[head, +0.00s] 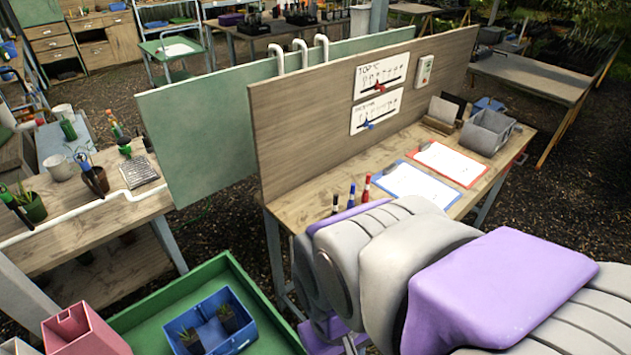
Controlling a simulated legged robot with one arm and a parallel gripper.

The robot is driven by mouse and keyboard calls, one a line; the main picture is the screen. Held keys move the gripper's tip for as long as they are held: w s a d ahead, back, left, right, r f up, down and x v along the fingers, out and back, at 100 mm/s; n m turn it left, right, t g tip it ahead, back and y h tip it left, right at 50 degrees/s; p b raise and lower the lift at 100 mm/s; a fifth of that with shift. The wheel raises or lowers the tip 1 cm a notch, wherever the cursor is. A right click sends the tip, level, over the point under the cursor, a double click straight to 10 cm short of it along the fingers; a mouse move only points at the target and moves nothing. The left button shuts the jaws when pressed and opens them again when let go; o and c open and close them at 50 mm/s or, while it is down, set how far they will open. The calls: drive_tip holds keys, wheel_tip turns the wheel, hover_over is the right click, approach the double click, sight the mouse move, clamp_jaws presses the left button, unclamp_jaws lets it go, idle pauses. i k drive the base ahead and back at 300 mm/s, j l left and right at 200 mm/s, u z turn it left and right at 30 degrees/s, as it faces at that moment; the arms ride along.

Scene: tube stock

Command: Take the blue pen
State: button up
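The blue pen (351,196) stands upright near the front left edge of the wooden workbench (300,204). A dark pen with a white band (335,204) stands to its left and a red pen (367,188) to its right. The lower ends of the pens are partly hidden behind my arm. My grey and purple arm crosses the lower right of the head view, in front of the bench. My gripper's fingers do not show; the arm's own links hide its end.
A blue clipboard (420,185), a red clipboard (450,164) and a grey bin (487,132) lie farther right on the bench. A wooden panel (300,120) rises behind the pens. A green tray (150,318) with a blue box (240,340) is at lower left.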

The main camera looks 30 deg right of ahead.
sight(352, 198)
drive_tip(key=l+u, duration=0.15)
drive_tip(key=l, duration=0.4)
drive_tip(key=l+u, duration=0.2)
drive_tip(key=l, duration=0.35)
drive_tip(key=l+u, duration=0.15)
drive_tip(key=l, duration=0.4)
drive_tip(key=l+u, duration=0.15)
drive_tip(key=l, duration=0.4)
drive_tip(key=k+l+u, duration=0.2)
drive_tip(key=l, duration=0.3)
drive_tip(key=l+u, duration=0.15)
drive_tip(key=l, duration=0.4)
